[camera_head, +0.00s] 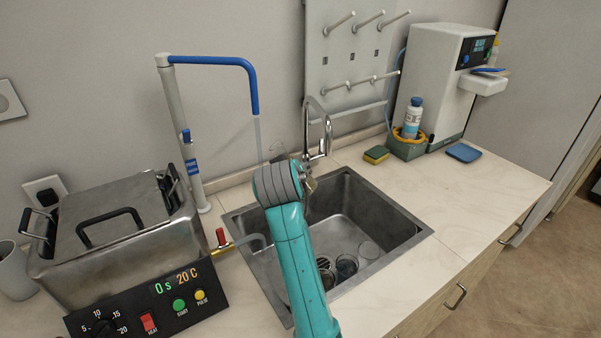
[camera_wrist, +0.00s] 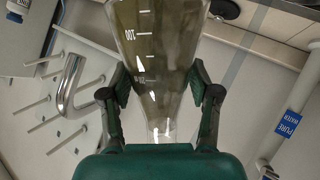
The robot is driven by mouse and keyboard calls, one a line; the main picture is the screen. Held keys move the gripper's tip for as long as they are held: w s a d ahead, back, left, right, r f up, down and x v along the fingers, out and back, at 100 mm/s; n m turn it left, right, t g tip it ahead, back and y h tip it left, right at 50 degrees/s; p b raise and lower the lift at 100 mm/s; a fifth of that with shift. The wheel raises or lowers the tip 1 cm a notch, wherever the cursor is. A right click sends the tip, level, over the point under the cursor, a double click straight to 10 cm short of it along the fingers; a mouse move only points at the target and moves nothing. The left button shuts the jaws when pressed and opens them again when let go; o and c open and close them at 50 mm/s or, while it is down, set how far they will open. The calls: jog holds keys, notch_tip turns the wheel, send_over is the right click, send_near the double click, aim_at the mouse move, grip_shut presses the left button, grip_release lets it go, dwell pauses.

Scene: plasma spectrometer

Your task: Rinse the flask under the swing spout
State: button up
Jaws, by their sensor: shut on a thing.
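My gripper (camera_wrist: 160,92) is shut on a clear glass flask (camera_wrist: 160,45) with white graduation marks. Its wide body fills the top middle of the wrist view and its narrow part lies between the fingers. The glass looks olive-brown; I cannot tell whether that is residue or background. In the head view my own arm hides the flask and most of the gripper. The swing spout (camera_head: 215,61) is a blue bent pipe on a grey post (camera_head: 183,135). A pale water stream (camera_head: 258,138) falls from its tip and passes out of sight behind my arm.
A steel sink (camera_head: 400,236) lies below, with glassware inside. A chrome tap (camera_head: 318,125) and peg board (camera_head: 345,50) stand behind it. A steel bath (camera_head: 125,225) with a red-handled drain valve (camera_head: 221,238) is at left. A white dispenser (camera_head: 430,75) is at right.

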jog(key=w+a, duration=0.1)
jog(key=a, duration=0.6)
jog(key=shift+w+a, duration=0.15)
jog(key=shift+a, duration=0.05)
dwell(1.6)
jog(key=s+r, duration=0.2)
jog(key=s, duration=1)
jog(key=shift+a, duration=0.2)
